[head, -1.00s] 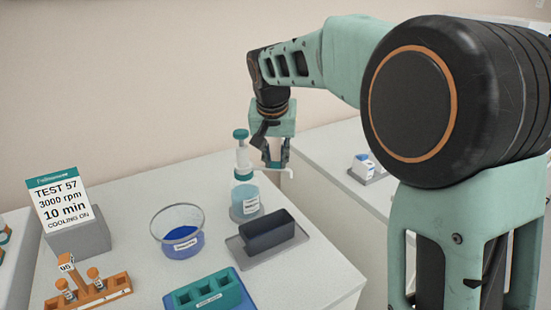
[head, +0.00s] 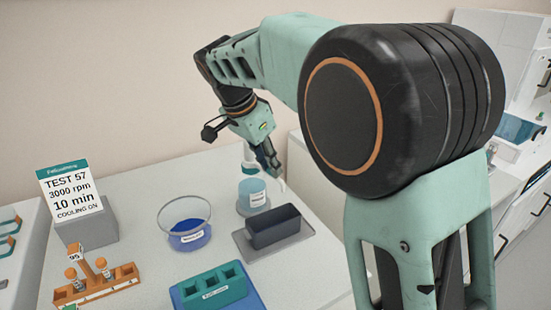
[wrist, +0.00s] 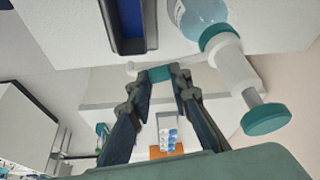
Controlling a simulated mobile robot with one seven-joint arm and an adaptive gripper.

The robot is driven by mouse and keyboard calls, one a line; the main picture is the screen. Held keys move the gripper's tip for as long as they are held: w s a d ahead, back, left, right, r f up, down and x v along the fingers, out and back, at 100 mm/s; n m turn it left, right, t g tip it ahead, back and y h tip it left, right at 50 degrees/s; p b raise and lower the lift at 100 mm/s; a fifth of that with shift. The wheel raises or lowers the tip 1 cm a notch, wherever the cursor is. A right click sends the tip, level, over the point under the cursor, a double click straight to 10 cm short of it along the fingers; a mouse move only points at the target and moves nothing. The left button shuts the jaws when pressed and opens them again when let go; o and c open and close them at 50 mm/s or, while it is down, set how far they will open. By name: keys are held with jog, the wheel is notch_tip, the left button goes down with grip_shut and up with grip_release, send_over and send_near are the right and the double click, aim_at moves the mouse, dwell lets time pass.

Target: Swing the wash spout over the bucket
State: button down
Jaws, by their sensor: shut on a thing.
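The wash bottle (head: 252,194) with pale blue liquid stands upright behind the bucket; its white pump and teal cap (wrist: 266,118) show in the wrist view. My gripper (wrist: 160,78) is shut on the teal part of the wash spout, whose white tip (wrist: 132,69) sticks out beside the fingertips. In the head view the tip (head: 282,185) is just behind the bucket's back right end, apart from it. The bucket (head: 272,228) is a dark, open, rectangular box; it also shows at the top of the wrist view (wrist: 128,47). My gripper hides part of the pump in the head view.
The bucket sits on a grey plate (head: 243,246). A glass bowl of blue liquid (head: 187,228) stands left of it. A teal rack (head: 212,290) is in front, an orange tube rack (head: 98,284) and a sign (head: 72,195) at left. Bare bench lies between them.

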jog(key=shift+s+a+m+g+h+p, duration=0.2)
jog(key=shift+s+a+m+p, duration=0.15)
jog(key=shift+m, duration=0.3)
jog(key=shift+s+a+m+g+h+p, duration=0.1)
jog(key=shift+s+a+m+g+p, duration=0.1)
jog(key=shift+a+m, duration=0.35)
jog(key=c, duration=1.8)
grip_release()
jog(key=shift+o, duration=0.2)
jog(key=v, duration=1.2)
jog(key=shift+d, duration=0.1)
